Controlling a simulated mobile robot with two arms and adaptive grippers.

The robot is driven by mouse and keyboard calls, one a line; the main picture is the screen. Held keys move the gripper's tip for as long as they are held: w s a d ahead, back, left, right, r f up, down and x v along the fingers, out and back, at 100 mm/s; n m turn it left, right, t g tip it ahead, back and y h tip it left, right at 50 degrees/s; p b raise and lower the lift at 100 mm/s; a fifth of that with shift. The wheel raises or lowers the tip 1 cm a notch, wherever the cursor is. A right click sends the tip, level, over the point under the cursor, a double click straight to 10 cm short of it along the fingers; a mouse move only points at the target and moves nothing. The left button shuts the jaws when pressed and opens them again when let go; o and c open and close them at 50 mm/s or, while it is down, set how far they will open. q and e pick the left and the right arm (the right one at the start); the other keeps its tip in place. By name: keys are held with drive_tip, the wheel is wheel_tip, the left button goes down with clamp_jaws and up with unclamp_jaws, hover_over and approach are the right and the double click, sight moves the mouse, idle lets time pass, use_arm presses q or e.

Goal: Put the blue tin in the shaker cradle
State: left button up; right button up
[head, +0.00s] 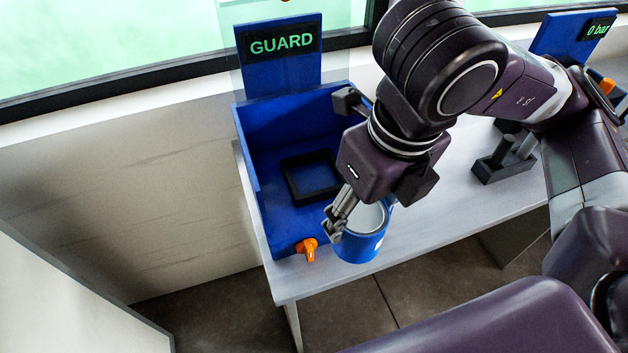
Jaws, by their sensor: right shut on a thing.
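The blue tin (361,246) is at the front edge of the blue shaker box, held by my right gripper (345,218). The tin looks upright and its silver-grey inside shows at the top. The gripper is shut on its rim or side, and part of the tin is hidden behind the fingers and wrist. The shaker cradle (289,187), a dark square frame, lies on the floor of the blue box behind and left of the tin. Its right side is partly hidden by my wrist. The cradle looks empty. My left gripper is not in view.
The blue box (246,165) has raised walls, a GUARD display (282,41) behind it and a clear panel above. An orange handle (307,248) sits at its front. A dark rack (500,165) stands on the table (450,205), right. A panel reading 0 bar (567,36) is at back right.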

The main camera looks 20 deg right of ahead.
drive_tip(key=shift+s+m, duration=0.1)
drive_tip(key=shift+m, duration=1)
drive_tip(key=shift+w, duration=0.25)
drive_tip(key=w+p, duration=0.6)
drive_tip(key=w, duration=1.3)
drive_tip(key=f+p, duration=0.1)
drive_tip(key=f, duration=0.3)
drive_tip(key=f+p, duration=0.1)
drive_tip(key=f, duration=0.1)
drive_tip(key=shift+a+p, duration=0.3)
drive_tip(key=shift+p, duration=0.05)
drive_tip(key=shift+w+f, duration=0.15)
drive_tip(key=shift+f, duration=0.35)
